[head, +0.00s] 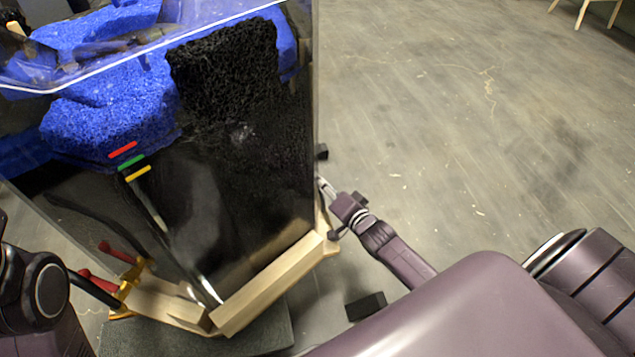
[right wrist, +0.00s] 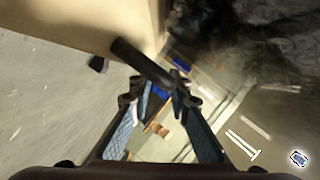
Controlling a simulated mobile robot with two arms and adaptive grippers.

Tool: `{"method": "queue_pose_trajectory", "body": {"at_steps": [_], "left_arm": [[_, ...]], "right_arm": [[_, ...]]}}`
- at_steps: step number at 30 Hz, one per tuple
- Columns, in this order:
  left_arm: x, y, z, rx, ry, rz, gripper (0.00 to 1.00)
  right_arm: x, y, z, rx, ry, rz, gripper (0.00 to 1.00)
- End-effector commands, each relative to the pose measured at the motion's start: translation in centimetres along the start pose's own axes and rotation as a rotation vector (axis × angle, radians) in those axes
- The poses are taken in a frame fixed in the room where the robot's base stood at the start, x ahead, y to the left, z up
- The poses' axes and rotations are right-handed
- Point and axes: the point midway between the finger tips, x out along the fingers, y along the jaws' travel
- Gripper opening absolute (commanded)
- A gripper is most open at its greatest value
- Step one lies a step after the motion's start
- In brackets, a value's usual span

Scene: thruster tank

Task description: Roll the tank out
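The clear-walled tank (head: 200,230) fills the left of the head view, with blue and black foam inside. It stands on a pale wooden base (head: 270,285). My right gripper (head: 324,186) is low beside the tank's right edge. In the right wrist view its fingers (right wrist: 158,95) are spread, with a black bar (right wrist: 142,60) crossing at the tips beside the wood; firm contact cannot be told. My left arm shows at the lower left, its gripper's fingers not clear, near a black rod (head: 95,289) and red-handled clamps (head: 120,252) at the base.
A dark mat or plate (head: 240,335) lies under the front of the base. A small black block (head: 366,305) lies on the floor right of it. The grey floor (head: 450,120) to the right is clear, with wooden legs (head: 590,8) of furniture at the far right.

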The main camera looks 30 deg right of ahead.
Motion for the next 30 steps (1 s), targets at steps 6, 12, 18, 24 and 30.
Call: {"method": "queue_pose_trajectory", "body": {"at_steps": [6, 12, 18, 24, 30], "left_arm": [[0.0, 0.0, 0.0, 0.000, 0.000, 0.000, 0.40], [0.2, -0.1, -0.2, 0.000, 0.007, -0.002, 0.40], [0.1, -0.1, -0.1, 0.000, 0.004, -0.002, 0.40], [0.0, 0.0, -0.1, 0.000, 0.002, -0.001, 0.40], [0.0, 0.0, 0.0, 0.000, 0.001, -0.001, 0.40]], "right_arm": [[0.0, -0.1, 0.3, 0.002, -0.003, -0.001, 0.16], [-0.2, -0.2, 0.3, 0.002, -0.003, -0.003, 0.16], [-2.5, -0.1, 0.4, 0.002, -0.004, -0.001, 0.16], [-6.6, 0.0, 0.3, 0.003, -0.004, 0.001, 0.16], [-10.0, 0.0, 0.2, 0.002, -0.002, 0.000, 0.16]]}}
